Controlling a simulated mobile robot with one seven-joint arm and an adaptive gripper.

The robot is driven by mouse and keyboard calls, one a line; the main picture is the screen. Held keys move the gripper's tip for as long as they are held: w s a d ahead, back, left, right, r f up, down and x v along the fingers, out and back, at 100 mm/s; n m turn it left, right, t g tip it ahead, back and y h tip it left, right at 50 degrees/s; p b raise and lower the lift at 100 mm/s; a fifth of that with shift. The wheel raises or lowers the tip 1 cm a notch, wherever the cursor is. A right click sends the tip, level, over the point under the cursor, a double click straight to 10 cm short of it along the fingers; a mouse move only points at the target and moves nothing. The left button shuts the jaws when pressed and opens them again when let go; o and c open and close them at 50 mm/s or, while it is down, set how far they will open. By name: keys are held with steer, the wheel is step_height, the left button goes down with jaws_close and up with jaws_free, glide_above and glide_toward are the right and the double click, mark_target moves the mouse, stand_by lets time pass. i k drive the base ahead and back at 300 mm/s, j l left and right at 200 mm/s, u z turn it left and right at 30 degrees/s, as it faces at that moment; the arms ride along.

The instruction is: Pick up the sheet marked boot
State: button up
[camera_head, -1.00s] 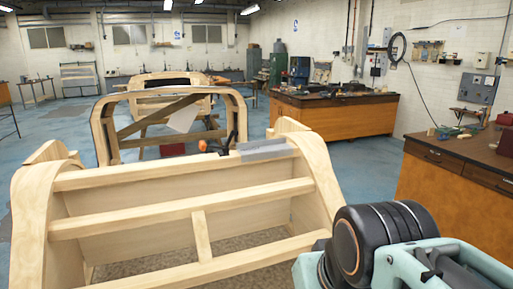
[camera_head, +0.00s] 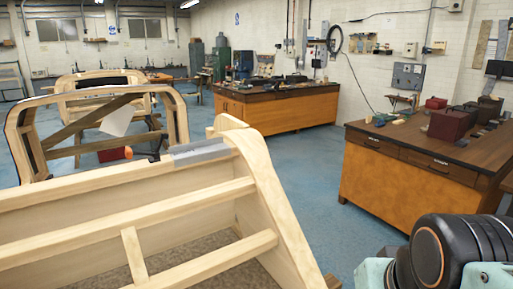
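A pale sheet (camera_head: 118,120) leans at a slant in the second wooden bodyframe, at the left. A grey flat piece (camera_head: 198,152) lies on the top rail of the nearest bodyframe. No marking is readable on either, so I cannot tell which, if any, is marked boot. A part of my own arm (camera_head: 445,255) shows at the bottom right. My gripper is not in view.
The nearest wooden bodyframe (camera_head: 125,205) fills the lower left. A workbench (camera_head: 420,175) with red boxes stands at the right, another bench (camera_head: 277,108) behind it. Blue floor (camera_head: 320,205) is clear between the near frame and the benches.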

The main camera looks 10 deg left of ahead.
mark_target(200, 147)
steer(key=i+l+z, duration=0.2)
steer(key=l+z, duration=0.15)
steer(key=l, duration=0.15)
steer(key=i+l+z, duration=0.25)
steer(key=l+z, duration=0.15)
steer(key=i+l+z, duration=0.35)
steer(key=l, duration=0.15)
steer(key=i+l+z, duration=0.25)
steer(key=i, duration=0.15)
steer(key=i+l+z, duration=0.25)
steer(key=i, duration=0.2)
steer(key=i+u, duration=0.35)
steer(key=i, duration=0.15)
steer(key=i+u, duration=0.9)
steer(key=i+l+u, duration=0.1)
steer(key=i+u, duration=0.35)
steer(key=i+j+u, duration=0.1)
steer(key=i+u, duration=1.05)
steer(key=i, duration=0.3)
steer(key=i+l+u, duration=0.1)
steer(key=i+u, duration=0.15)
steer(key=i, duration=0.3)
steer(key=i+u, duration=0.9)
steer(key=l, duration=0.05)
